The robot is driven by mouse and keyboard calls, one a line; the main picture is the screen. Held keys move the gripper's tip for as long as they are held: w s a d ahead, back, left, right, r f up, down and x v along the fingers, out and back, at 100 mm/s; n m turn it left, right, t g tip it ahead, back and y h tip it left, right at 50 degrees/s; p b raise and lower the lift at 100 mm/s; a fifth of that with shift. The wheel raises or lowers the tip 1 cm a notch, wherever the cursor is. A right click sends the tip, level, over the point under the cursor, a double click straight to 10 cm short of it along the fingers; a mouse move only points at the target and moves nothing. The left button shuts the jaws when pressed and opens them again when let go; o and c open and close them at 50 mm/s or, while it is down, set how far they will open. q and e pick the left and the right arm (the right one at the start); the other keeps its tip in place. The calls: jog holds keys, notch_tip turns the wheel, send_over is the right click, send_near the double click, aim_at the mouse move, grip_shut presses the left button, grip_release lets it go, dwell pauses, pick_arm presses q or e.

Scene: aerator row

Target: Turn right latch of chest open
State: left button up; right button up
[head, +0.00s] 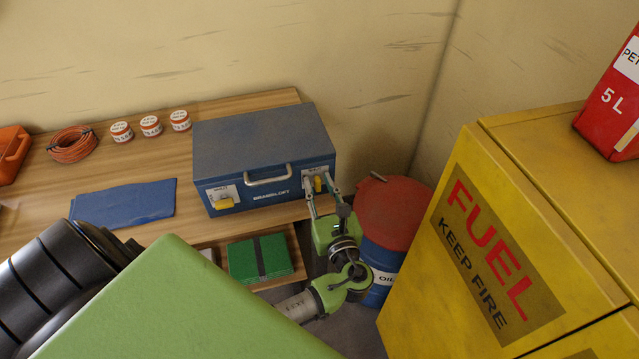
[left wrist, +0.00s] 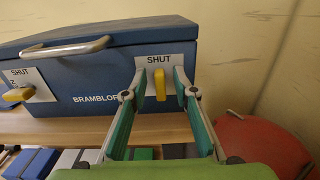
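The blue chest (head: 262,147) stands closed on the wooden bench, with a metal handle on its front. Its right latch (head: 317,184) is a yellow knob on a white plate; in the left wrist view the right latch (left wrist: 160,83) stands upright below the word SHUT. The yellow left latch (head: 225,204) lies roughly sideways on its own SHUT plate. My left gripper (head: 321,188) is open at the chest's front right. In the left wrist view its fingers (left wrist: 157,90) stand on both sides of the right latch, with gaps visible. My right gripper is out of view.
A red-topped oil drum (head: 393,212) stands close right of my left gripper, and a yellow fuel cabinet (head: 500,245) beyond it. A green box (head: 247,262) sits on the shelf below. A blue cloth (head: 125,202), several small tins and an orange cable coil (head: 72,144) lie on the bench (head: 170,152).

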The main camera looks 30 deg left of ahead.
pick_arm(q)
grip_shut()
